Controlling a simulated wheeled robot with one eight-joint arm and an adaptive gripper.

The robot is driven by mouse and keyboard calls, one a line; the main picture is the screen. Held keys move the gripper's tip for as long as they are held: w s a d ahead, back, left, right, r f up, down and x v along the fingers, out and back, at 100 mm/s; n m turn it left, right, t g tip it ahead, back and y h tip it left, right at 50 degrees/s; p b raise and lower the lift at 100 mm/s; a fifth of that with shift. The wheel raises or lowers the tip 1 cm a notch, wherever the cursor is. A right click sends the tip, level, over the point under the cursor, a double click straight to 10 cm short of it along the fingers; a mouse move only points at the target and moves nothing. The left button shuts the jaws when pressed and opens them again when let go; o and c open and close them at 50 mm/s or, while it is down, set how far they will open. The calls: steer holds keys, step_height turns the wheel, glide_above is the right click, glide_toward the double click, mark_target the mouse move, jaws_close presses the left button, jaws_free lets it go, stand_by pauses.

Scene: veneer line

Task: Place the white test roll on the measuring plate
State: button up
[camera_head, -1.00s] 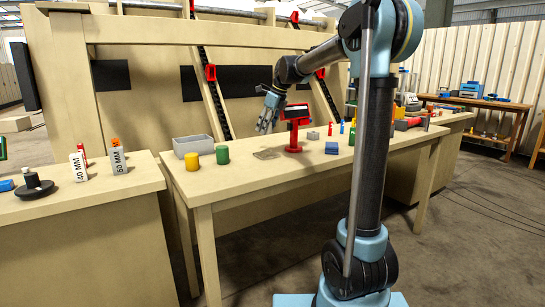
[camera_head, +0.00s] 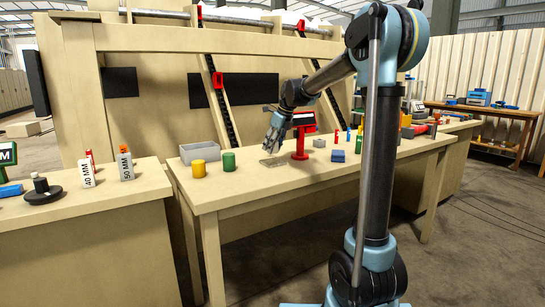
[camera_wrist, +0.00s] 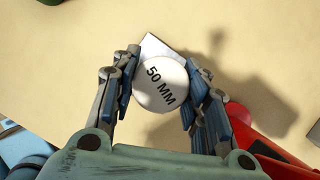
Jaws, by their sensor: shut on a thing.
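My gripper (camera_wrist: 166,98) is shut on the white test roll (camera_wrist: 161,84), whose round end reads "50 MM" in the wrist view. The fingers grip it from both sides. A corner of the pale measuring plate (camera_wrist: 154,44) shows just beyond the roll. In the head view my gripper (camera_head: 272,145) points down over the measuring plate (camera_head: 272,163) on the long table. Whether the roll touches the plate cannot be told; its lower part is hidden.
A red stand (camera_head: 300,142) is close right of my gripper. A grey bin (camera_head: 199,151), yellow cylinder (camera_head: 198,168) and green cylinder (camera_head: 229,161) stand left of the plate. The table front is clear.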

steer(key=shift+f, duration=1.95)
steer(key=shift+f, duration=0.1)
steer(key=o, duration=1.3)
steer(key=shift+c, duration=0.2)
steer(key=v, duration=1.2)
steer(key=s+d+f+n+h, duration=0.1)
steer(key=s+d+f+n, duration=0.45)
steer(key=s, duration=0.45)
steer(key=s+d+f+n+h, duration=0.1)
steer(key=s+d+f+n, duration=0.3)
steer(key=s+d+n, duration=0.4)
steer(key=s+d+f+n, duration=0.3)
steer(key=s+f+n, duration=0.2)
steer(key=s+f, duration=0.4)
steer(key=s+d+f+n+h, duration=0.1)
steer(key=s+d+f+n, duration=0.2)
steer(key=s+f+n, duration=0.3)
steer(key=s+f, duration=0.3)
steer(key=s, duration=0.2)
steer(key=shift+d+h, duration=0.3)
